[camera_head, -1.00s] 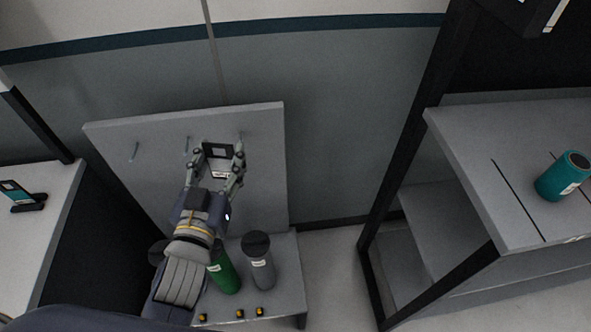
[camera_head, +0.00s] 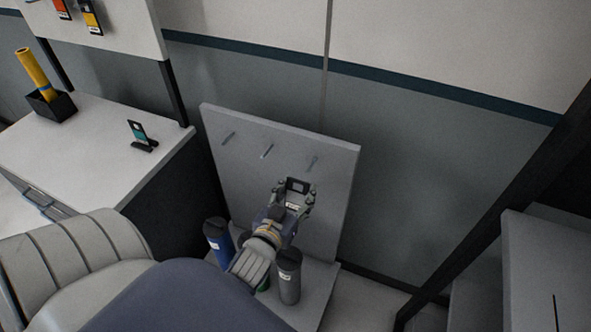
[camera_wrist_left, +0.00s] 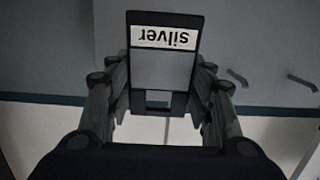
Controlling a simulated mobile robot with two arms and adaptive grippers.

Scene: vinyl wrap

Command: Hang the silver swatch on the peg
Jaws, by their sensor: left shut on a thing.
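The silver swatch (camera_head: 298,185) is a small dark-framed card with a pale panel. In the left wrist view the swatch (camera_wrist_left: 163,72) has an upside-down "silver" label and a rectangular opening at its lower end. My left gripper (camera_head: 295,196) is shut on it, with fingers on both sides. The swatch is in front of the grey peg board (camera_head: 240,185), just below the rightmost peg (camera_head: 313,162) in the picture. The other pegs, left (camera_head: 229,137) and middle (camera_head: 267,151), look bare. Whether the swatch touches a peg cannot be told. My right gripper is out of view.
A blue cylinder (camera_head: 219,243) and a grey cylinder (camera_head: 289,276) stand on the ledge (camera_head: 322,285) below the board; a green one is mostly hidden by my arm.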

